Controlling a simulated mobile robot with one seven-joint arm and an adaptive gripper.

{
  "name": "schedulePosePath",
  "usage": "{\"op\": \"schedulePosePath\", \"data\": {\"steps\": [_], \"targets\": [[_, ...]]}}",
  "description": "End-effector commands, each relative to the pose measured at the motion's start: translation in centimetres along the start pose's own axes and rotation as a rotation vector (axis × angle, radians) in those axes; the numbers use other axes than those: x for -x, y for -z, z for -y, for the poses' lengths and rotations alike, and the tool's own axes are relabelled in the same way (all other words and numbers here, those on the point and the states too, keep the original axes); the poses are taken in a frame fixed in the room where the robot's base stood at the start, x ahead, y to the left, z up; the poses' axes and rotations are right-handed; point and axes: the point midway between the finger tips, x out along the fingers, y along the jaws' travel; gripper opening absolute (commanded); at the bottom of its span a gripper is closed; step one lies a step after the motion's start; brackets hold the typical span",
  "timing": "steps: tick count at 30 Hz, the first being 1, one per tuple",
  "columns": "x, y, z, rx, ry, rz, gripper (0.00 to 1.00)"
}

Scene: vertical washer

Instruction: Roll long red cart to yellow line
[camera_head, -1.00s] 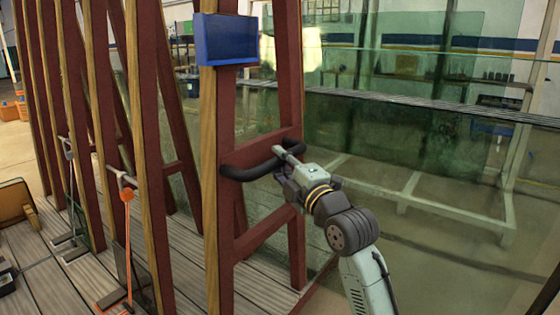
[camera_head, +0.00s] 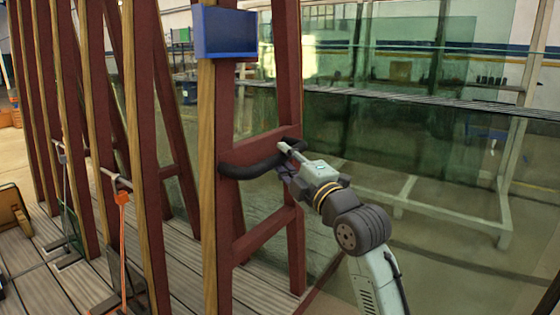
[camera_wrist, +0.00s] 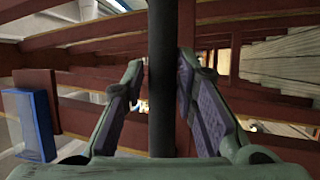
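The long red cart is a dark red frame with pale wooden edging; its near upright (camera_head: 225,235) stands mid-picture in the head view. A black curved bar handle (camera_head: 245,170) is fixed across this end. My gripper (camera_head: 287,150) is at the handle's right part. In the wrist view the black bar (camera_wrist: 163,80) runs vertically between the two fingers of my gripper (camera_wrist: 162,65). The fingers are spread, with a narrow gap beside the bar at the left finger. Firm contact is not visible. No yellow line can be made out.
A blue box (camera_head: 226,32) is mounted high on the near upright. Glass sheets and a pale metal frame (camera_head: 420,205) stand to the right. An orange-handled tool (camera_head: 122,198) leans among the red uprights on the left. A brown box (camera_head: 14,210) sits at far left.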

Motion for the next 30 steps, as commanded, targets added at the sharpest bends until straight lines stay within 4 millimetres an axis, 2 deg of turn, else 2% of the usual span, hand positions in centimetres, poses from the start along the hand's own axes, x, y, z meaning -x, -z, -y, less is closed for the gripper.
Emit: {"op": "schedulePosePath", "data": {"steps": [6, 14, 17, 20, 30], "targets": [[-0.2, 0.3, 0.1, -0.001, 0.002, -0.006, 0.41], [-0.2, 0.4, 0.1, -0.001, 0.002, -0.009, 0.41], [0.4, 0.4, 0.1, -0.001, 0.001, -0.008, 0.41], [1.7, 0.3, 0.1, -0.003, 0.001, -0.006, 0.41], [8.9, 0.2, 0.0, -0.002, 0.000, -0.004, 0.41]]}}
